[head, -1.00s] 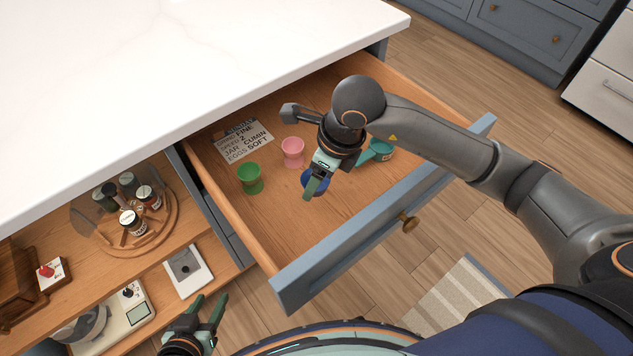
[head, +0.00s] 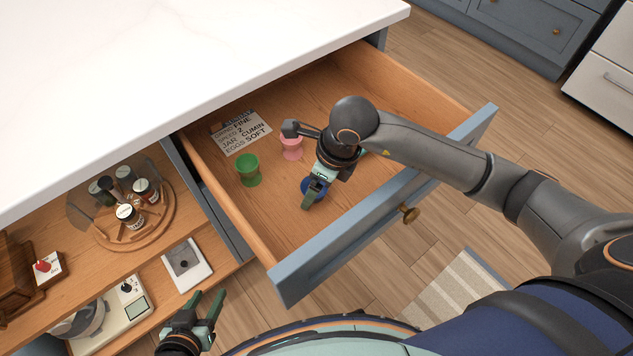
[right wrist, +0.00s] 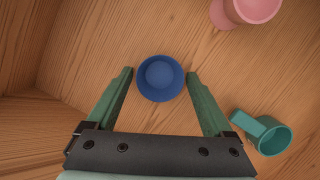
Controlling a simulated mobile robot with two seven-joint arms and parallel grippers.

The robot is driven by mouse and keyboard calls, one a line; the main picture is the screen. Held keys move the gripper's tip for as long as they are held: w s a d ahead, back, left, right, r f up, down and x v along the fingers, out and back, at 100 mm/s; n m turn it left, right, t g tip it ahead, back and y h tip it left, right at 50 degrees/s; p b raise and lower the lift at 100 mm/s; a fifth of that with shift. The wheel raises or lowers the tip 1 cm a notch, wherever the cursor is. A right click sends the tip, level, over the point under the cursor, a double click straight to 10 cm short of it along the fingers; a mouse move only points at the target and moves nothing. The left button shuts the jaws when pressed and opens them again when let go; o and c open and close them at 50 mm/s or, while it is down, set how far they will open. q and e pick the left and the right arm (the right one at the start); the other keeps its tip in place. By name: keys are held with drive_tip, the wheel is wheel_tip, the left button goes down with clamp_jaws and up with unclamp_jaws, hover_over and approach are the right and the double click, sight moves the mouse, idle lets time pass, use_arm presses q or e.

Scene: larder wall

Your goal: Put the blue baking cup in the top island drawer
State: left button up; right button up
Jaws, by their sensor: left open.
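The blue baking cup (head: 306,186) is inside the open top island drawer (head: 385,236), near its front panel. My right gripper (head: 316,190) is over it and partly hides it in the head view. In the right wrist view the blue cup (right wrist: 160,78) shows from above, between the spread fingertips of my right gripper (right wrist: 160,82), with small gaps on both sides. My left gripper (head: 207,305) is open and empty, outside the drawer at the lower left.
A green cup (head: 248,170), a pink cup (head: 291,148) and a printed card (head: 241,133) are in the drawer. A teal mug (right wrist: 270,138) is near my right gripper. A carousel with jars (head: 125,222) and a scale (head: 125,315) are on shelves at left.

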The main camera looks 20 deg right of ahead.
drive_tip(key=shift+o, duration=0.8)
drive_tip(key=shift+r, duration=0.2)
drive_tip(key=p+v, duration=0.2)
drive_tip(key=v, duration=1)
drive_tip(key=shift+a, duration=0.15)
